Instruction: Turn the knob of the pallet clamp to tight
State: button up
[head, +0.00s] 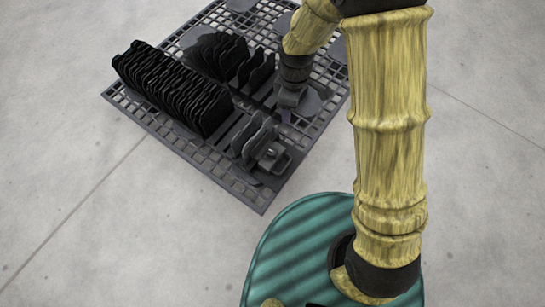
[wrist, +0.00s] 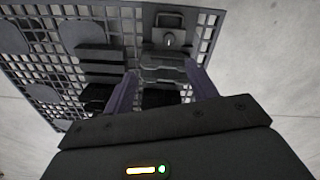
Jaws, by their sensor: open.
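The pallet clamp (head: 275,160) is a small grey block near the front corner of the dark grid pallet (head: 255,196). A small pale knob (head: 270,153) appears to sit on it. In the wrist view the clamp (wrist: 170,20) is at the top, with the round knob (wrist: 169,40) at its near edge. I cannot read the knob's setting. My gripper (head: 287,115) is over the pallet, behind the clamp and apart from it. In the wrist view its two purple fingers (wrist: 161,72) are spread and empty, with the knob beyond their tips.
A long row of black plates (head: 172,88) stands at the pallet's left. Shorter dark plates (head: 228,58) are behind, and grey plates (head: 253,136) stand right beside the clamp. Bare concrete floor (head: 70,170) surrounds the pallet. The floor to the front left is clear.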

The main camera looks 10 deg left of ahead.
aim_at(272, 151)
jog(key=a+f+n+b, duration=0.3)
jog(key=a+f+b, duration=0.2)
jog(key=f, duration=0.6)
jog(key=shift+s+b, duration=0.4)
jog(key=shift+b, duration=0.05)
notch_tip(272, 151, down, 18)
jog(key=b, duration=0.9)
jog(key=shift+r+b, duration=0.25)
jog(key=shift+b, duration=0.15)
jog(key=c, duration=1)
jog(key=shift+r, duration=0.1)
